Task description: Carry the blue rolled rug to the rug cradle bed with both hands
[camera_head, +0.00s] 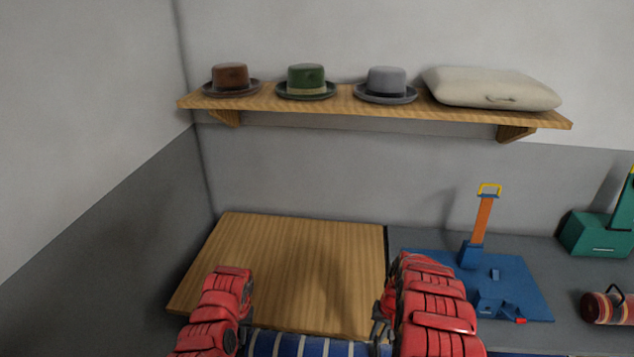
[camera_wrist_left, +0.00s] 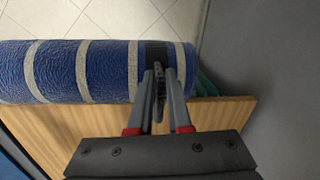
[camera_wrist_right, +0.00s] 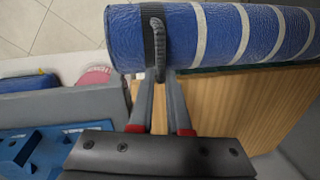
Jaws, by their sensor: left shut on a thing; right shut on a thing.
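The blue rolled rug (camera_head: 305,345) with pale stripes lies level across the bottom of the head view, between my two arms. In the left wrist view the rug (camera_wrist_left: 60,72) has a dark band near its end, where my left gripper (camera_wrist_left: 160,80) is shut on a dark handle. In the right wrist view my right gripper (camera_wrist_right: 160,75) is shut on a grey handle at the dark band near the rug's other end (camera_wrist_right: 125,35). The rug is beside the near edge of a wooden board (camera_head: 290,265). I cannot tell whether this board is the rug cradle bed.
A blue base with an orange post (camera_head: 484,220) stands right of the board. A green device (camera_head: 597,232) and a striped red roll (camera_head: 607,308) are further right. A shelf (camera_head: 340,106) above holds hats and a cream cushion (camera_head: 490,88). A wall closes the left side.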

